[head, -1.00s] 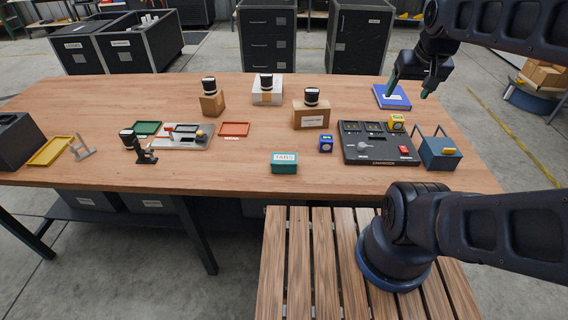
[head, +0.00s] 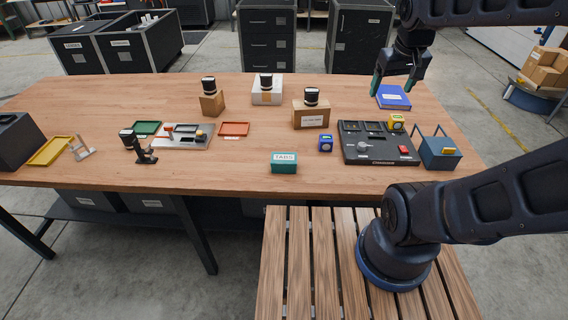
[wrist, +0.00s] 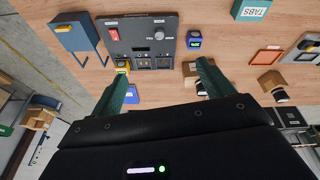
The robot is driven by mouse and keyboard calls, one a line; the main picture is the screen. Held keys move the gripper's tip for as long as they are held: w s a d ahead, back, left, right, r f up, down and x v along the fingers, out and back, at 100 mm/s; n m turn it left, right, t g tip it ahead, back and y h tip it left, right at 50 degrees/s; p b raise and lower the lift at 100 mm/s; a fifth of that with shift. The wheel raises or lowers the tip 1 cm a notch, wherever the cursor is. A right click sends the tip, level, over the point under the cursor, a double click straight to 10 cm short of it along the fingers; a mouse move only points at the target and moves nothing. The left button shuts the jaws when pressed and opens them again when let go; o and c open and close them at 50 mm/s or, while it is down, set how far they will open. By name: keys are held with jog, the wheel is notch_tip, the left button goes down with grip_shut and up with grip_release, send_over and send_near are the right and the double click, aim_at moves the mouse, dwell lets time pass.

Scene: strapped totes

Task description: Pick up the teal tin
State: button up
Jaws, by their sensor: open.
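The teal tin (head: 284,163), with a white label reading "TABS", stands on the wooden table near its front edge in the head view. It also shows at the top of the wrist view (wrist: 252,10). My gripper (head: 392,88) is above the back right of the table, over the blue book, well apart from the tin. Its two green fingers stand wide apart in the wrist view (wrist: 160,78), with nothing held between them.
A black charger panel (head: 378,148), a small blue cube (head: 326,143) and a blue caddy with a handle (head: 440,153) stand right of the tin. A cardboard box (head: 311,117) with a black-lidded object on it stands behind.

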jog(key=w+a+f+n+g, duration=0.2)
jog(key=w+a+f+n, duration=0.3)
jog(key=a, duration=0.3)
jog(key=n+g+h, duration=0.1)
jog(key=n+h, duration=0.3)
jog(key=n, duration=0.7)
send_near(282, 157)
jog(key=shift+w+d+f, duration=0.1)
jog(key=shift+w+f, duration=0.15)
jog(key=shift+w, duration=0.1)
jog(key=shift+f+h, duration=0.25)
jog(key=shift+h, duration=0.05)
jog(key=x, duration=0.5)
jog(key=shift+s+f, duration=0.1)
jog(key=shift+f, duration=0.05)
jog(key=shift+s+x, duration=0.2)
jog(key=shift+x, duration=1.1)
jog(key=shift+s+x, duration=0.15)
jog(key=shift+x, duration=1.15)
